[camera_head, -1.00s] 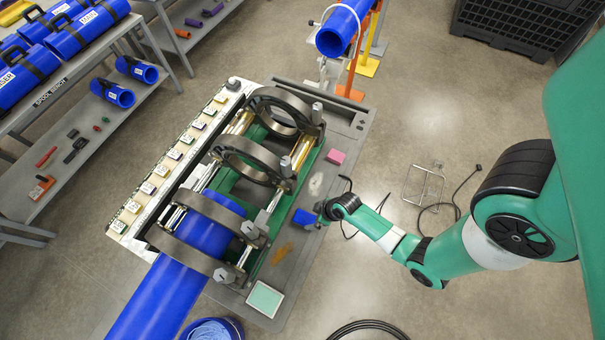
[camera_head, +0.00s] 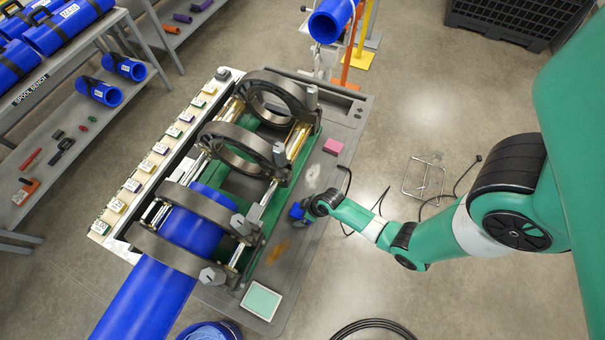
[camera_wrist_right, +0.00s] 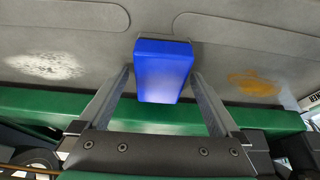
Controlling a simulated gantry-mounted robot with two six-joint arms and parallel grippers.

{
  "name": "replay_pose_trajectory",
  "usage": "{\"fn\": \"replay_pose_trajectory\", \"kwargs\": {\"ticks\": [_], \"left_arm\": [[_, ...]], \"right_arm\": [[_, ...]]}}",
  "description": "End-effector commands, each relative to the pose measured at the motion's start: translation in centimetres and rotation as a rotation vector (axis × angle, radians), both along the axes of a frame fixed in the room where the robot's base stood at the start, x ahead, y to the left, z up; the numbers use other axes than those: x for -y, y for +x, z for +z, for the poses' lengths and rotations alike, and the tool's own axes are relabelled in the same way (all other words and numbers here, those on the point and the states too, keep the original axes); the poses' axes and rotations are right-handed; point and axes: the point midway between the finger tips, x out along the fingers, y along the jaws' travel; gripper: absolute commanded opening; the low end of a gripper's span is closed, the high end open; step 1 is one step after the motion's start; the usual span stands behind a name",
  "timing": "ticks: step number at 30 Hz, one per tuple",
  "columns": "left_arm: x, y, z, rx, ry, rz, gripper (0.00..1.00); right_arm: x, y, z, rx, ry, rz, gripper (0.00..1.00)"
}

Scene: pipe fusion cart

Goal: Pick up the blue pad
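The blue pad (camera_head: 297,211) lies on the grey cart deck (camera_head: 290,270), right of the clamp rings. It also shows in the right wrist view (camera_wrist_right: 163,70), upper centre. My right gripper (camera_head: 304,212) is at the pad and hides part of it in the head view. In the wrist view its two fingers (camera_wrist_right: 161,76) are apart, one on each side of the pad. A narrow gap shows at the left finger; I cannot tell whether the right finger touches. My left gripper is not in view.
A pink block (camera_head: 333,147) sits farther back on the deck. A white patch (camera_head: 311,176) and an orange patch (camera_head: 278,250) mark the deck on either side. A pale green panel (camera_head: 261,301) lies near the front. Clamp rings (camera_head: 202,211) around a blue pipe stand close left.

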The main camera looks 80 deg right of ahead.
Motion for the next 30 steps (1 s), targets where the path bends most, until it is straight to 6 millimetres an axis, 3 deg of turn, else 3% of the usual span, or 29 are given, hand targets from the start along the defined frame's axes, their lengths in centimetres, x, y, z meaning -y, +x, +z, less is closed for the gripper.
{"fn": "replay_pose_trajectory", "kwargs": {"ticks": [1,14,23,30], "left_arm": [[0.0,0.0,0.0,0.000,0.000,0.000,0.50],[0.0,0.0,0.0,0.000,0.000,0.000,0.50],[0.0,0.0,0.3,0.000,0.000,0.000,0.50],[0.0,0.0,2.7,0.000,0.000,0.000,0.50]], "right_arm": [[0.0,0.0,0.0,0.000,0.000,0.000,0.89],[0.0,0.0,0.0,0.000,0.000,0.000,0.14],[0.0,0.0,0.5,0.000,0.000,0.000,0.13],[-0.1,-0.1,4.1,0.001,0.000,0.000,0.13]]}}
